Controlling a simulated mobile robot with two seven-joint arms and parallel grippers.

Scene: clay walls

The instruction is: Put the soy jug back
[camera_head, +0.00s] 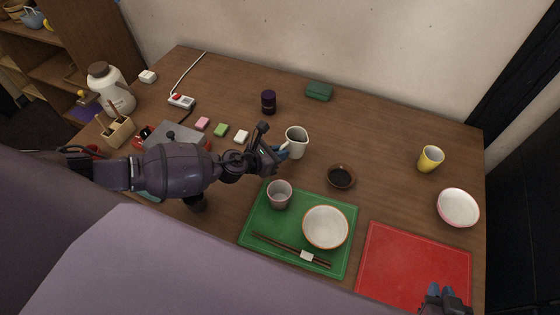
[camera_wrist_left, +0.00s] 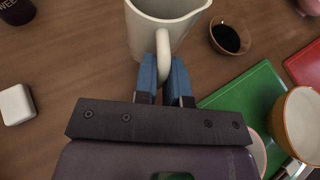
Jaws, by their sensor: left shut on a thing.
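The soy jug (camera_head: 296,141) is a white pitcher standing upright near the middle of the wooden table. It also shows in the left wrist view (camera_wrist_left: 160,32), with its handle towards me. My left gripper (camera_head: 281,152) is shut on the jug's handle; in the left wrist view its blue fingers (camera_wrist_left: 164,75) sit on either side of the handle. A small dark bowl (camera_head: 341,176) with dark liquid stands right of the jug. My right gripper (camera_head: 440,295) is at the bottom right over the red mat; its jaw opening is too small to tell.
A green mat (camera_head: 251,237) holds a grey cup (camera_head: 279,194), a bowl (camera_head: 326,227) and chopsticks. A red mat (camera_head: 415,262), pink bowl (camera_head: 458,208) and yellow cup (camera_head: 430,159) are at right. A purple jar (camera_head: 268,102) and green box (camera_head: 319,91) stand behind. Table between jug and yellow cup is clear.

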